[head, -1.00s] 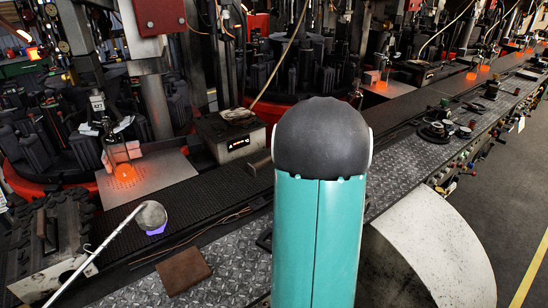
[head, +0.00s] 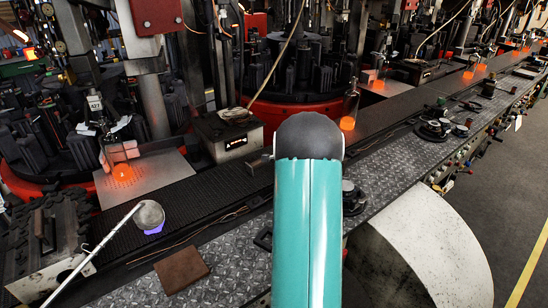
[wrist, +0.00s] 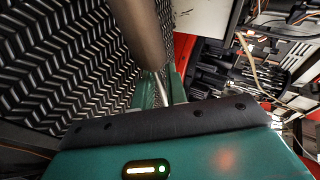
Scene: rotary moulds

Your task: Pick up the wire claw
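In the wrist view a brown cylindrical handle (wrist: 140,30) with a thin metal rod (wrist: 161,88) looks like part of the wire claw. My gripper (wrist: 161,90) has its two green fingers on either side of the rod, with a gap between them. I cannot tell whether either finger touches it. The far end of the tool is hidden behind my gripper body. In the head view my teal arm covers my gripper. A short dark handle (head: 260,163) shows left of the arm; I cannot tell if it is the same tool.
A dark belt (head: 190,193) runs beside a patterned steel plate (head: 225,262). A brown block (head: 181,270) and a pale rod with a round head (head: 149,215) are at left. Glowing orange pieces (head: 122,172) are near the moulds.

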